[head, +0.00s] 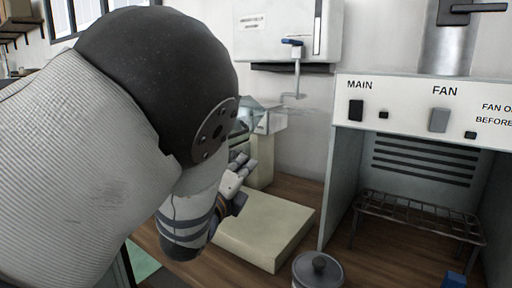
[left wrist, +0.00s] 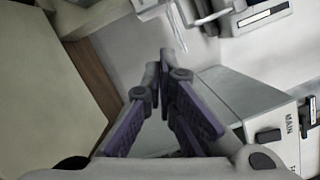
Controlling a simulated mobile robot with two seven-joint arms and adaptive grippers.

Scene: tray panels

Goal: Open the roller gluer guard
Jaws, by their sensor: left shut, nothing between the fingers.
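The roller gluer is a beige machine with a flat bed (head: 268,225) on the wooden bench and an upright housing (head: 262,165) behind it. A clear, bluish tilted panel at its top, apparently the guard (head: 243,117), shows just past my arm. My arm hides much of the machine's left side, so I cannot tell how far the guard is raised. My left gripper (head: 240,168) is beside the housing and over the bed's far left part. In the left wrist view its fingers (left wrist: 166,62) meet at the tips with nothing between them. My right gripper is out of view.
A fume hood (head: 410,95) labelled MAIN and FAN stands at right, with a wire rack (head: 420,215) inside. A lidded grey pot (head: 318,272) is at the front.

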